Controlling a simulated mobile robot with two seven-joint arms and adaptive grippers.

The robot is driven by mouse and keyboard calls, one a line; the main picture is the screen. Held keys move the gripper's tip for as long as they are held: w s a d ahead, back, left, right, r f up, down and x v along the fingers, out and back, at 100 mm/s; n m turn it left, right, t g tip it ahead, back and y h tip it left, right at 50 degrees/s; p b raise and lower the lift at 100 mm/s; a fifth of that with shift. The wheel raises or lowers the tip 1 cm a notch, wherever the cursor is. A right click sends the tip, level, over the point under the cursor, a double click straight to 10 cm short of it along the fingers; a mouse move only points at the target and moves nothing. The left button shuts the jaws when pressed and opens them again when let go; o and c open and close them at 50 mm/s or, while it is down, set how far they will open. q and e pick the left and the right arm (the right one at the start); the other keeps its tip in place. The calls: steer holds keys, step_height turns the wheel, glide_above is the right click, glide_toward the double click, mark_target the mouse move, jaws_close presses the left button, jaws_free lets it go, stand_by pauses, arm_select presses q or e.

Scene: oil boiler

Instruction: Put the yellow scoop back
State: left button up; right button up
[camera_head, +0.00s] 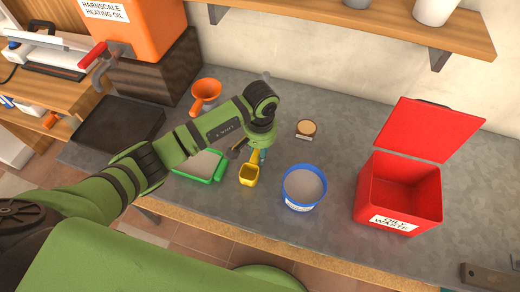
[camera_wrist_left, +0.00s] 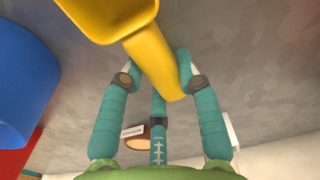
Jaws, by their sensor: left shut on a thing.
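The yellow scoop (camera_head: 248,176) is in my left gripper (camera_head: 259,155), above the bench between the green tray and the blue tub. In the left wrist view the teal fingers of my left gripper (camera_wrist_left: 160,75) close around the handle of the scoop (camera_wrist_left: 150,50), with its bowl toward the top of the picture. The blue tub (camera_head: 303,200), filled with grey material, stands just right of the scoop; its side shows in the left wrist view (camera_wrist_left: 25,85). My right gripper is in neither view.
A green-rimmed tray (camera_head: 218,170) lies left of the scoop, partly behind my arm. An open red oily waste bin (camera_head: 400,195) stands right. A small round-topped item (camera_head: 306,128), an orange funnel (camera_head: 206,92) and a black tray (camera_head: 115,132) lie further back. Bench between tub and wall is mostly clear.

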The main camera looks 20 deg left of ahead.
arm_select(q)
steer(key=o, duration=1.1)
steer(key=shift+o, duration=0.2)
steer(key=shift+r+p, duration=0.15)
steer(key=shift+p, duration=0.15)
step_height(320, 180, up, 12)
steer(key=b, duration=0.3)
steer(key=shift+b, duration=0.3)
